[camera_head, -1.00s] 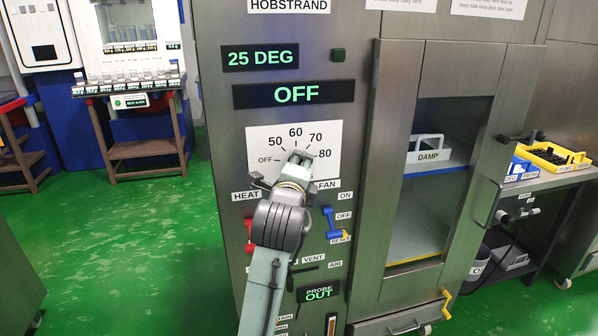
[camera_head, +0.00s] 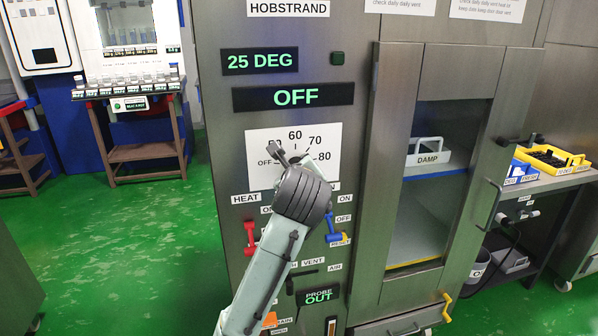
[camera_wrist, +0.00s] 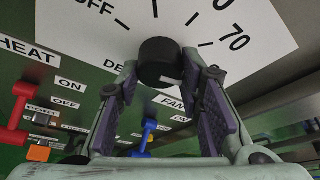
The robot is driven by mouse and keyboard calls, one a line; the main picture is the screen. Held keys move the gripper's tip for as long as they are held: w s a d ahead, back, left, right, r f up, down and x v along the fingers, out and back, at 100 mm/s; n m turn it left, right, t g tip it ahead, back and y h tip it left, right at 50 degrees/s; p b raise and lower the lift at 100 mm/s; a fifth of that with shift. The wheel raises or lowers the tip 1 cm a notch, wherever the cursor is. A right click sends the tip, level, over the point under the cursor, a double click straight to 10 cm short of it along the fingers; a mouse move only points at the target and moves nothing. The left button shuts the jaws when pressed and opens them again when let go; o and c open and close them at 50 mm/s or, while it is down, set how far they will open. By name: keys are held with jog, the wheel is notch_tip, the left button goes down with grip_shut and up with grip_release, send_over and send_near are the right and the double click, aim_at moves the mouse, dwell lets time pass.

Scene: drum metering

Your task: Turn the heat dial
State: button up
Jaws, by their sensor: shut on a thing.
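The heat dial's white scale plate (camera_head: 262,140) is on the steel cabinet front, with marks from OFF to 80. In the wrist view the dial's round black knob (camera_wrist: 160,60) sits between my fingertips, against the lower part of the plate. My gripper (camera_head: 289,157) is shut on this knob; in the head view my wrist and fingers cover most of it. A small pale patch shows low on the knob, but I cannot tell its setting. The displays above read 25 DEG (camera_head: 260,61) and OFF (camera_head: 293,95).
Below the plate are a red lever (camera_head: 250,236) at left and a blue lever (camera_head: 334,226) at right, close to my arm. A cabinet door with a handle (camera_head: 488,205) stands at right, with a DAMP tray (camera_head: 428,158) behind its window. Green floor (camera_head: 130,240) is clear at left.

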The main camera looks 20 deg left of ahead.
dwell(0.4)
jog(key=o, duration=1.2)
jog(key=shift+c, duration=0.2)
jog(key=v, duration=1.2)
jog(key=shift+r, duration=0.1)
